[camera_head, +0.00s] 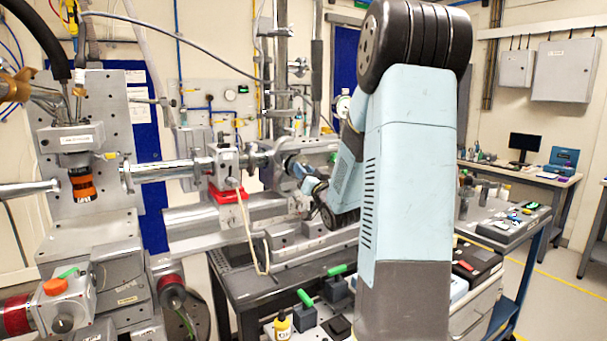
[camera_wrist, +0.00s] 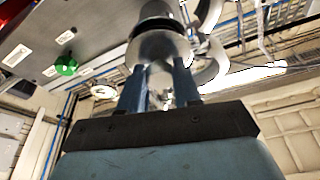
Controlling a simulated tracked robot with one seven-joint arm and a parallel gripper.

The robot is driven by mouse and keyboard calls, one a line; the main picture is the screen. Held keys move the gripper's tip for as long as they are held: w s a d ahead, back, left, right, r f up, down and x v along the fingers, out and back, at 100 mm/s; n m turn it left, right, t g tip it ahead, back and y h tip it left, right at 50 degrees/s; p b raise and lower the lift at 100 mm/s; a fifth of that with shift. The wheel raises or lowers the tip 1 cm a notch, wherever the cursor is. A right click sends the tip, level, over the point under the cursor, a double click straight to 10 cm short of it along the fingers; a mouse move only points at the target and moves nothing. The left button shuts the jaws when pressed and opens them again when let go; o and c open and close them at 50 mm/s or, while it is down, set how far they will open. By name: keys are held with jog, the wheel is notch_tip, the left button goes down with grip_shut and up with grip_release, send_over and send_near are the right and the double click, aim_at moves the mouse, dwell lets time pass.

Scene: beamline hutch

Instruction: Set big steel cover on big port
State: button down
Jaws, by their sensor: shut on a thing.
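In the wrist view, the two blue fingers of my gripper (camera_wrist: 160,85) are shut on a round shiny steel piece, which looks like the big steel cover (camera_wrist: 158,47). A grey cylindrical part (camera_wrist: 155,10) lies just beyond it and may be the big port; I cannot tell whether the two touch. In the head view, my gripper (camera_head: 301,172) is small and far off, beside the metal beamline chamber (camera_head: 318,152). My arm hides part of that chamber. The cover and the port face cannot be made out clearly there.
A steel beam pipe (camera_head: 168,171) runs in from the left to a block above a red piece (camera_head: 228,194). A cable (camera_head: 245,225) hangs in front. Green-handled blocks (camera_head: 336,288) and a yellow bottle (camera_head: 282,325) stand on the lower bench. A desk stands back right.

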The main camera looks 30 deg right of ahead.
jog(key=shift+w, duration=0.35)
dwell(0.3)
jog(key=c, duration=0.7)
grip_release()
